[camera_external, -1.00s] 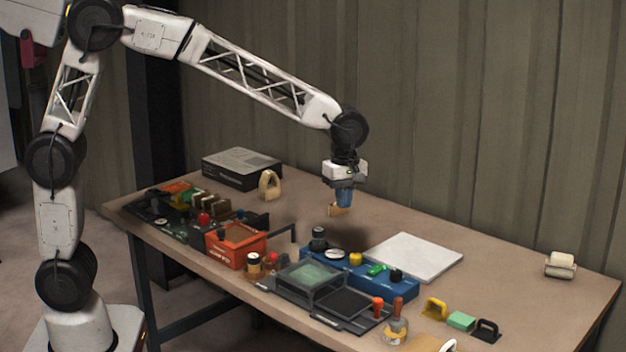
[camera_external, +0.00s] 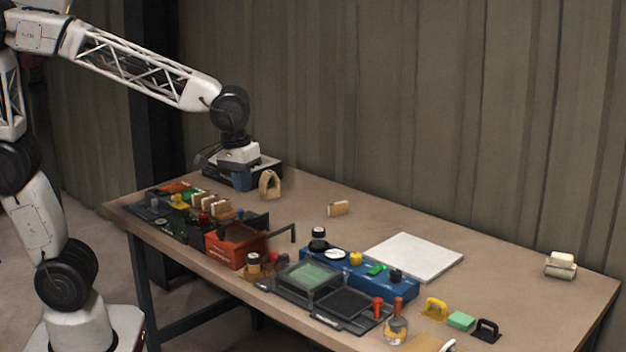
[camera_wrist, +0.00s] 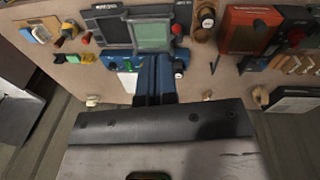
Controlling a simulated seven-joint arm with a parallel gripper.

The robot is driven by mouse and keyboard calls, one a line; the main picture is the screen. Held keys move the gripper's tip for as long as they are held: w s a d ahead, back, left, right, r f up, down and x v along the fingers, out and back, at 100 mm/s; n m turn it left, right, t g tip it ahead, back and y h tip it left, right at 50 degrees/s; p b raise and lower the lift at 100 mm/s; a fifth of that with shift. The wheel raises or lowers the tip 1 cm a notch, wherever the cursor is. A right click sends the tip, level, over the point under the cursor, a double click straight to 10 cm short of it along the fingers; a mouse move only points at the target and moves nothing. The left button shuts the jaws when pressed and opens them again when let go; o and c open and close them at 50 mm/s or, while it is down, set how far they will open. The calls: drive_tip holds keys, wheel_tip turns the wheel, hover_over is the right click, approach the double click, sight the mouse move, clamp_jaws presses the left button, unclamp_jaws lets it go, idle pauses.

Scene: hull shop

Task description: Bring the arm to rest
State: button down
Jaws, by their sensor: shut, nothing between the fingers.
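My gripper (camera_external: 241,182) has blue fingers. In the external view it is at the left rear of the table, in front of a black box (camera_external: 262,168) and left of a wooden arch (camera_external: 269,184). It holds nothing. In the wrist view the shut blue fingers (camera_wrist: 155,78) reach toward the table's devices. My arm stretches from the upper left, its wrist pointing down.
On the table (camera_external: 330,187) lie a small wooden block (camera_external: 339,208), a blue panel (camera_external: 341,270) with knobs and a white board (camera_external: 414,256). An orange box (camera_external: 236,247) and other devices crowd the left. The table's right rear is mostly clear.

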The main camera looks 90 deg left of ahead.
drive_tip(key=s+f+m, duration=0.2)
drive_tip(key=s+m, duration=0.3)
drive_tip(key=s, duration=0.4)
drive_tip(key=s+d+f+m+t, duration=0.1)
drive_tip(key=s+m, duration=0.4)
drive_tip(key=s, duration=0.5)
drive_tip(key=shift+d+f, duration=0.25)
drive_tip(key=shift+f, duration=0.15)
idle(1.7)
